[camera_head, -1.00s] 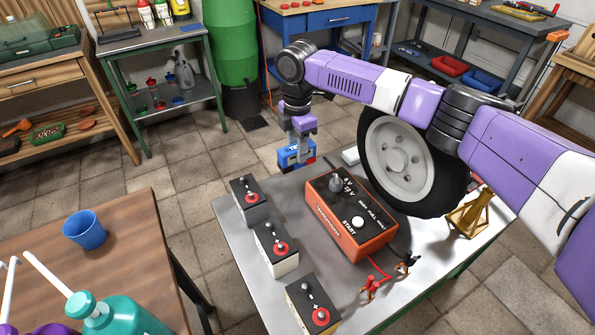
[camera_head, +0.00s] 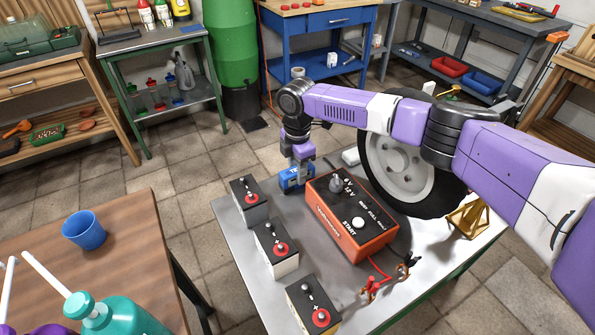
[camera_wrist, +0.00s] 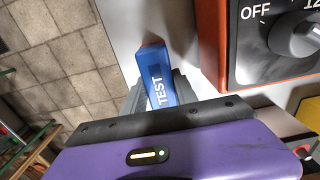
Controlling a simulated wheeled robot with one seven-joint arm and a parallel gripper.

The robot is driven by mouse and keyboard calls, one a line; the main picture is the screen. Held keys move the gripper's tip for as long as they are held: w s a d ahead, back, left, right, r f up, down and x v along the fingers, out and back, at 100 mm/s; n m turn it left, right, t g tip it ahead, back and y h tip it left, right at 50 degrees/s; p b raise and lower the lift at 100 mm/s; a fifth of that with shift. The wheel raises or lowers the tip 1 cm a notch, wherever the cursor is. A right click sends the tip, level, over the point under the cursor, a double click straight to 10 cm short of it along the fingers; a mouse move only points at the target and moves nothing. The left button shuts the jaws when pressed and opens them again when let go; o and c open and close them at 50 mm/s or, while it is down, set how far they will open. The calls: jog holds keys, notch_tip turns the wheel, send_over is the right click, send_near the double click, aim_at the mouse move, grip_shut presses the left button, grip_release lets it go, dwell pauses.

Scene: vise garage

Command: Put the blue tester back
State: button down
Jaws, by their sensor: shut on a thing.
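The blue tester (camera_head: 293,177) is a small blue block; in the wrist view (camera_wrist: 160,80) its face reads TEST and its far end is reddish. My gripper (camera_head: 300,166) is shut on it, with a finger on each side (camera_wrist: 158,92). The tester is over the back edge area of the grey metal table (camera_head: 225,208), left of the orange charger box (camera_head: 348,230) and apart from it. Whether its underside touches the table cannot be told.
Several black-topped batteries (camera_head: 278,248) line the table's left side. A wheel (camera_head: 405,165) stands behind the charger, with a yellow jack stand (camera_head: 468,220) at right. Red and black clamps (camera_head: 375,285) lie in front. The table strip between batteries and charger is clear.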

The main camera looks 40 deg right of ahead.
jog(key=c, duration=1)
grip_release()
jog(key=shift+f, duration=0.1)
jog(key=shift+o, duration=0.2)
notch_tip(320, 180, up, 12)
